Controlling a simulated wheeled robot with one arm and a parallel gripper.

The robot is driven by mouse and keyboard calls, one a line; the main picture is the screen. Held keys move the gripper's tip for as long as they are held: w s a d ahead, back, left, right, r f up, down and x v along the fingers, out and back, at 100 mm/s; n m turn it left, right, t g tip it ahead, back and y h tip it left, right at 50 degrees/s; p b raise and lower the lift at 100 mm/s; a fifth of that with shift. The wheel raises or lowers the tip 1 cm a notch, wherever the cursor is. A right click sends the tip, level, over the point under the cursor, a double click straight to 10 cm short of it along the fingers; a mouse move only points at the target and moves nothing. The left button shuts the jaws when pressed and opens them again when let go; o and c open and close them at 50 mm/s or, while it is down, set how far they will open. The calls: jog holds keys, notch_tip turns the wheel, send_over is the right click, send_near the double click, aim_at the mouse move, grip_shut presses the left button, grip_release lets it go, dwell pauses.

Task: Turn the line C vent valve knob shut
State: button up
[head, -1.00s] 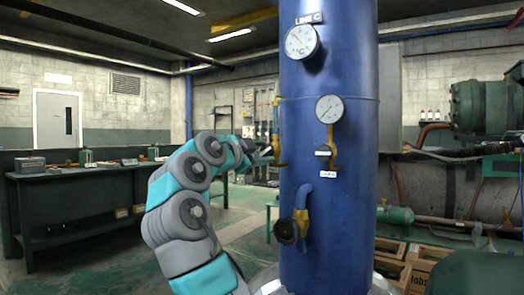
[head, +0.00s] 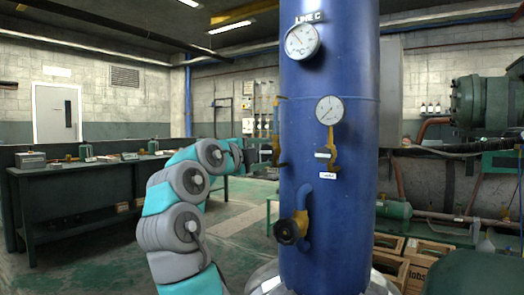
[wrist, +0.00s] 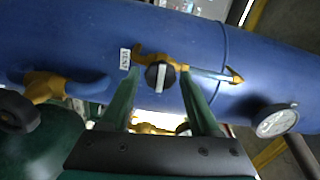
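The line C vent valve (head: 277,140) is yellow and sits on the left side of the blue column (head: 330,230). In the wrist view its round black knob (wrist: 153,76) has a pale bar across its face, lying crosswise to the yellow pipe. A VENT label (wrist: 124,59) is beside it. My gripper (wrist: 160,73) is open, with one green finger on each side of the knob. A gap shows on both sides, though depth is hard to judge.
A second yellow valve (head: 332,155) sits on the column front below a gauge (head: 329,110). Lower is a yellow valve with a black handwheel (head: 287,231). A temperature gauge (head: 302,41) is above. A workbench (head: 80,175) stands left; open floor lies between.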

jog(key=shift+o, duration=0.6)
jog(key=b+v, duration=0.3)
jog(key=v, duration=0.4)
